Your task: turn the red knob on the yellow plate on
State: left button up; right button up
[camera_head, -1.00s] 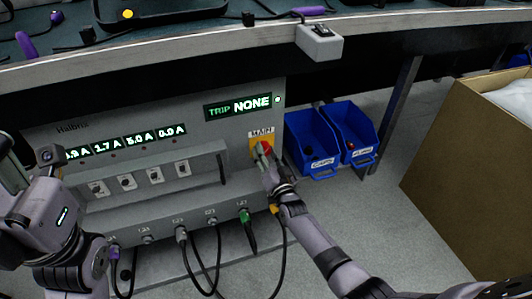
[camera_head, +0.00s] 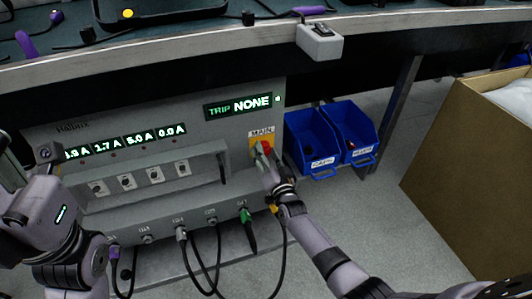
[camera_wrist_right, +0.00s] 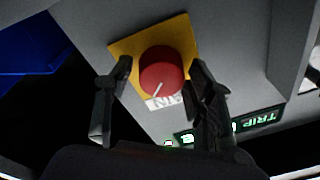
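The red knob (camera_wrist_right: 165,72) sits on the yellow plate (camera_wrist_right: 124,46), in the middle of the right wrist view, with a white pointer line on its face. In the head view the knob (camera_head: 267,147) is partly hidden by my right gripper (camera_head: 262,158), and the yellow plate (camera_head: 254,141) shows under the MAIN label. In the right wrist view my right gripper (camera_wrist_right: 163,80) has its fingers spread on either side of the knob, with a gap on the left; contact on the right cannot be told. My left arm is at the left edge, with its fingertips not visible.
The grey power unit (camera_head: 200,120) shows TRIP NONE and several current readings. A handle bar and rows of switches and plugged cables lie left of the plate. Blue bins (camera_head: 311,139) stand to the right, and a cardboard box (camera_head: 450,150) farther right. The bench edge is above.

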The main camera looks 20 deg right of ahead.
jog(key=shift+o, duration=0.7)
jog(key=shift+s, duration=0.1)
jog(key=s+f, duration=0.1)
jog(key=s, duration=1)
jog(key=shift+s+d+f, duration=0.15)
jog(key=shift+s+d, duration=0.05)
jog(key=shift+s, duration=0.2)
